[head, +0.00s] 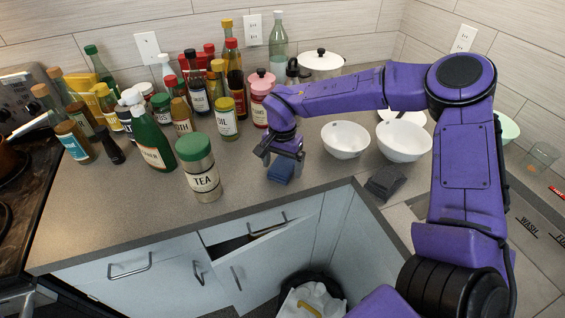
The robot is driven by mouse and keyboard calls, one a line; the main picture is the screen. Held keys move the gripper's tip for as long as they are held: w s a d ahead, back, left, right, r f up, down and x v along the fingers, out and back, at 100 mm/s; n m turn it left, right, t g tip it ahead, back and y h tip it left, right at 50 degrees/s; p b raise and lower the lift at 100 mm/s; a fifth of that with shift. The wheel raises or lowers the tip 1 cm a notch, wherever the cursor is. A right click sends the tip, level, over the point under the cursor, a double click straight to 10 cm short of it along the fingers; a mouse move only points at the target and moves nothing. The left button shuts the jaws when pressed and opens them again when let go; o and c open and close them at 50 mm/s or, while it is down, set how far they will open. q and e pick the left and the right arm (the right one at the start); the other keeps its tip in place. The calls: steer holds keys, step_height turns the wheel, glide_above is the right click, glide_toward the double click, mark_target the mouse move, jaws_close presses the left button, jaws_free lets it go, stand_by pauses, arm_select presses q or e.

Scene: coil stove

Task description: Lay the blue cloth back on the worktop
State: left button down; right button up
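The blue cloth (281,171) is a small folded piece low over the middle of the grey worktop, right of the TEA canister. I cannot tell whether it touches the worktop. My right gripper (283,157) points down right at the cloth, with its fingers close around its upper part. The fingers and palm hide the top of the cloth, and I cannot tell whether they grip it. The worktop (239,207) is bare in front of and beside the cloth. My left gripper is not in view.
A TEA canister (198,168) and a green bottle (149,138) stand to the left, with several bottles and jars behind. White bowls (345,140) and a dark folded cloth (385,182) are to the right. Below the front edge, a drawer (262,234) is ajar and a bin (311,292) stands.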

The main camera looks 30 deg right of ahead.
mark_target(283, 165)
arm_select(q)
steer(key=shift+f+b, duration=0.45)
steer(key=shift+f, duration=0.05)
arm_select(e)
step_height(283, 165, up, 12)
steer(key=shift+r, duration=0.2)
